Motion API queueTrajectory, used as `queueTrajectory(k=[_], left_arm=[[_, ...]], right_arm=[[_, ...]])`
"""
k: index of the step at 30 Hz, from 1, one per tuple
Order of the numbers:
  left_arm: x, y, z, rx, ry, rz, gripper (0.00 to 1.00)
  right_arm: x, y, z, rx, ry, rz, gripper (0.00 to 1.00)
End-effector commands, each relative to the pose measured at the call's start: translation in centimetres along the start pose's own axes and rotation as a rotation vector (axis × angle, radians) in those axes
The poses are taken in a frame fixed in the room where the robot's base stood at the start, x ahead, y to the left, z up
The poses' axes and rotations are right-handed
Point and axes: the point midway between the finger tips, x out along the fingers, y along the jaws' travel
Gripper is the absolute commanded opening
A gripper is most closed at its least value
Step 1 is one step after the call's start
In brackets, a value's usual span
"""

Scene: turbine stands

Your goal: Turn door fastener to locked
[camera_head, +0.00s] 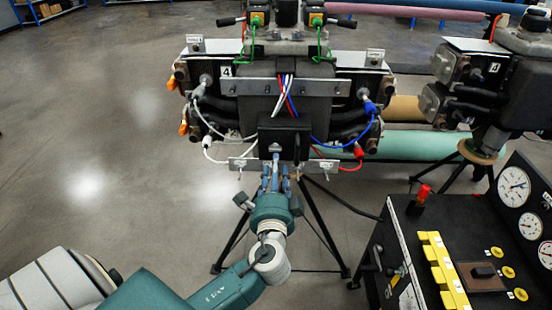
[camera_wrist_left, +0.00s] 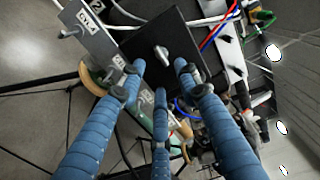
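A black box with a flat door (camera_head: 292,128) sits at the front of the central turbine stand. It also shows in the left wrist view (camera_wrist_left: 185,38), with a small silver door fastener (camera_wrist_left: 161,54) on its face. My left gripper (camera_head: 275,178) is just below and in front of the box. In the left wrist view its blue fingers (camera_wrist_left: 158,78) are spread around the line to the fastener, with a gap between the tips and nothing held. I cannot tell whether any tip touches the door. My right gripper is not in view.
Red, blue and white cables (camera_head: 287,88) hang around the box. A thin black tripod (camera_head: 323,215) stands below. A black control panel (camera_head: 420,240) with gauges and a red-handled lever is at right. Another turbine stand (camera_head: 500,75) stands behind it. The floor at left is clear.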

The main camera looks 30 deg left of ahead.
Motion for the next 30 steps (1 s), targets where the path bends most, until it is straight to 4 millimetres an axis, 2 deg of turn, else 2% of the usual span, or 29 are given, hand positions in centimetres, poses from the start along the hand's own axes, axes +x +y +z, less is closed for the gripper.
queueTrajectory(k=[1,4,10,27,30], left_arm=[[-1.2,0.1,0.0,-0.002,0.000,0.003,0.33],[-3.0,0.1,0.1,-0.001,-0.001,0.004,0.33],[-5.1,0.1,0.1,0.000,-0.002,0.001,0.33],[-5.4,0.0,0.0,0.000,-0.001,0.000,0.33],[-5.3,0.7,-0.1,0.002,0.002,0.012,0.33]], right_arm=[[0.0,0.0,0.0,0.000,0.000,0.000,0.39],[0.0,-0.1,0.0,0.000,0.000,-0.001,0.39],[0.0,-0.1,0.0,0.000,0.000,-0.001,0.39],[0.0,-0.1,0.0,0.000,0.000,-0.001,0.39],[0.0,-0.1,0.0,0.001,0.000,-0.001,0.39]])
